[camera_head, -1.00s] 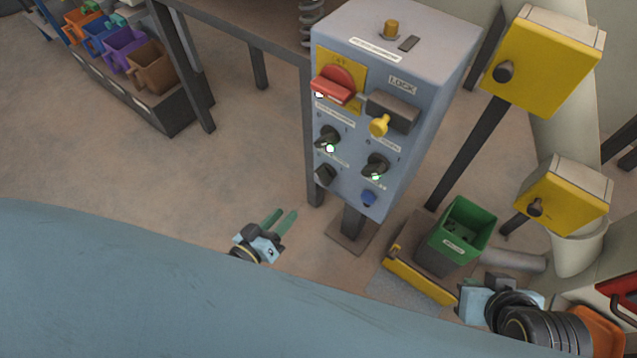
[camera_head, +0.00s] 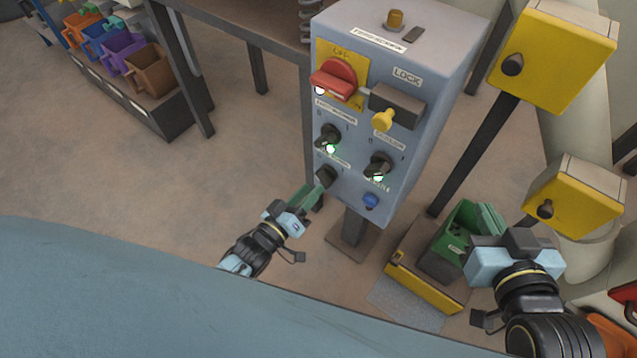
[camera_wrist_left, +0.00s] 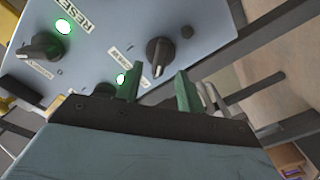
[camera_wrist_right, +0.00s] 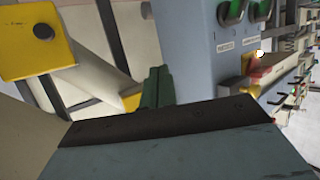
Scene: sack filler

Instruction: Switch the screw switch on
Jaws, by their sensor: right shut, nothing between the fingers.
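The switch I take for the screw switch is a black rotary knob (camera_head: 327,177) at the lower left of the grey control box (camera_head: 420,130). No lamp is lit beside it. In the left wrist view the knob (camera_wrist_left: 158,52) lies ahead of the gap between my left fingers, its pale pointer mark toward the gripper. The nearby label is hard to read. My left gripper (camera_head: 310,194) is open and empty, just short of the knob and apart from it. It also shows in the left wrist view (camera_wrist_left: 160,85). My right gripper (camera_head: 484,216) is shut and empty, right of the box.
Two other knobs, upper left (camera_head: 327,136) and right (camera_head: 379,163), have green lamps lit. A green bin (camera_head: 445,253) and yellow boxes (camera_head: 572,205) stand to the right.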

